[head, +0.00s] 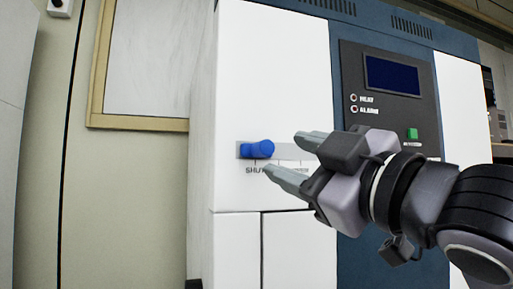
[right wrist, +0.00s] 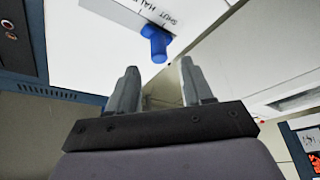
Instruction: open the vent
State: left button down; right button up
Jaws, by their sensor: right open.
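The freeze dryer (head: 275,70) is a white cabinet with a blue panel. Its vent control is a blue knob (head: 260,149) on a pale label strip, at the left end above the word SHUT. My right gripper (head: 290,155) is open and empty, just right of the knob, with its fingers pointing left towards it. In the right wrist view the blue knob (right wrist: 154,42) lies beyond the two fingertips, roughly between them and apart from them. The right gripper hides part of the label strip in the head view. My left gripper is not in view.
A dark control panel (head: 395,100) with a screen, HEAT and ALARM lamps and a green button (head: 412,134) is at the right, partly behind my right arm. A wood-framed board (head: 145,60) hangs on the wall at left. The space left of the cabinet front looks clear.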

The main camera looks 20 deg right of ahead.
aim_at(270, 149)
jog(key=p+x, duration=0.2)
jog(key=x, duration=0.4)
jog(key=shift+r, duration=0.2)
jog(key=shift+w+a, duration=0.1)
jog(key=shift+w, duration=0.35)
grip_shut()
jog(key=shift+s, duration=0.1)
